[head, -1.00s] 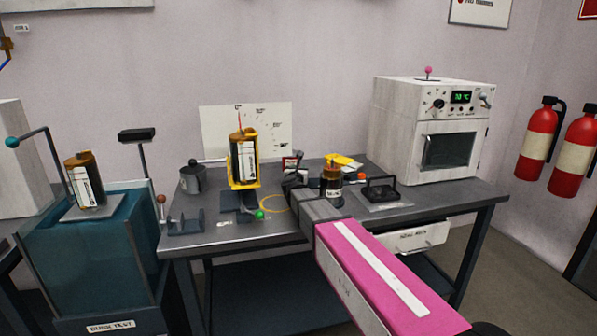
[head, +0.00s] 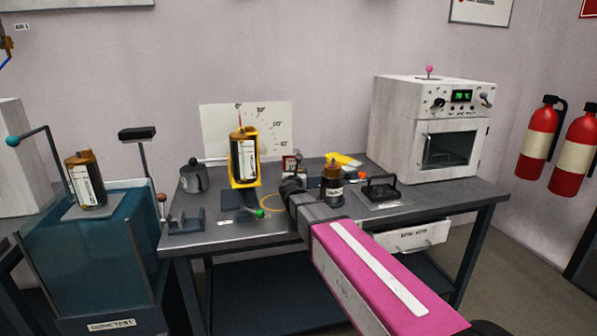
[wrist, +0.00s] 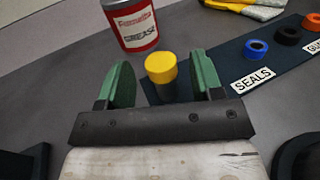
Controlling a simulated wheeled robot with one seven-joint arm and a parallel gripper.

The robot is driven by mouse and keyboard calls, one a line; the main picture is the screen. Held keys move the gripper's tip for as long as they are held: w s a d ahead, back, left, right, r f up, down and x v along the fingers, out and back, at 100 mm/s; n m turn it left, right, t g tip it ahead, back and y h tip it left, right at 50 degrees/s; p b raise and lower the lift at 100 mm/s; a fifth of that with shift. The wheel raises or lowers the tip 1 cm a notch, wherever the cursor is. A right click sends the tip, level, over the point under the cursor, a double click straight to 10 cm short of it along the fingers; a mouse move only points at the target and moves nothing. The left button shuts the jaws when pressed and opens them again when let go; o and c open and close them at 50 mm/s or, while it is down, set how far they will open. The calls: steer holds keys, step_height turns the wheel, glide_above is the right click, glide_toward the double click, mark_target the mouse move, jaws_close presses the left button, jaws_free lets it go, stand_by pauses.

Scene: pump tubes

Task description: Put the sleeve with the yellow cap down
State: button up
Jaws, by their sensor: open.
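The yellow cap (wrist: 161,68) shows in the wrist view, between and slightly beyond my gripper's two green fingertips. It appears upright over the dark mat (wrist: 216,62); the sleeve's lower part is hard to make out. My gripper (wrist: 160,84) is open, with a visible gap between each finger and the cap. In the head view my gripper (head: 291,184) is low over the middle of the bench, and I cannot make out the capped sleeve there.
A red-and-white grease tin (wrist: 131,22) stands just beyond the left finger. Blue (wrist: 256,49) and black (wrist: 286,35) seals lie on the mat at right. In the head view, a dark-capped brown bottle (head: 332,186) stands right of my gripper, and a white oven (head: 437,128) stands at the right.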

steer(key=s, duration=0.5)
steer(key=s+a, duration=0.1)
steer(key=s, duration=0.1)
steer(key=shift+s, duration=0.2)
